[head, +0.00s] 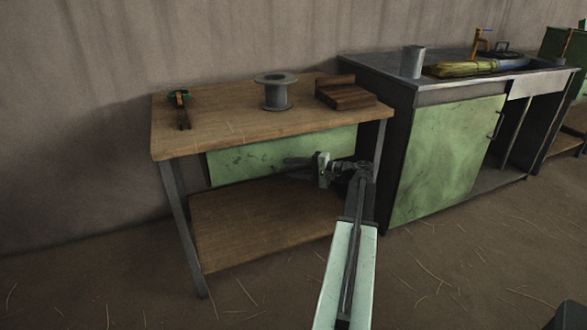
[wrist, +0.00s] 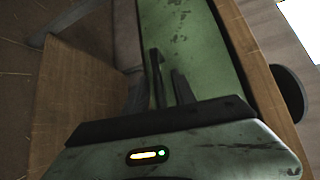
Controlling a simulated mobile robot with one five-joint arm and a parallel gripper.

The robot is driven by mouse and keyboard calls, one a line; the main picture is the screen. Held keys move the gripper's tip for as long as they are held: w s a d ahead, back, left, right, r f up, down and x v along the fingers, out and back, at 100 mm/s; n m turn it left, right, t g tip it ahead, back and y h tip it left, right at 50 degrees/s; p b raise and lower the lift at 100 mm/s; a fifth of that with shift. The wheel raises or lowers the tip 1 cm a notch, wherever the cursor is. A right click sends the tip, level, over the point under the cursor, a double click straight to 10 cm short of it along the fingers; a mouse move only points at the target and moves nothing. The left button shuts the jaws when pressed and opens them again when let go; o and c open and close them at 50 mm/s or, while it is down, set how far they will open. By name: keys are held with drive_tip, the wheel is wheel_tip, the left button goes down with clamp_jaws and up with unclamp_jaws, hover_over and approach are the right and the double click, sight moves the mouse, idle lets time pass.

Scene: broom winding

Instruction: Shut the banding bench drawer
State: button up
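The banding bench (head: 225,125) has a wooden top, and its green drawer front (head: 240,160) shows below the top's front edge. No gap at the drawer's top is visible, and I cannot tell whether it is fully in. My gripper (head: 288,163) is in front of the drawer's right half, with its dark fingers pointing left across the green face. In the wrist view, the fingers (wrist: 168,80) lie over the green drawer front (wrist: 190,40). Contact and the finger gap are unclear, and nothing is seen held.
A spool (head: 275,93), a dark wooden block (head: 345,94) and a small tool (head: 181,108) stand on the bench top. The lower shelf (head: 260,220) is bare. A green-doored sink cabinet (head: 445,155) stands close on the right. The floor in front is clear apart from straw.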

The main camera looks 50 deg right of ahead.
drive_tip(key=p+v, duration=0.1)
drive_tip(key=v, duration=0.6)
drive_tip(key=shift+s+d, duration=0.15)
drive_tip(key=shift+s, duration=0.2)
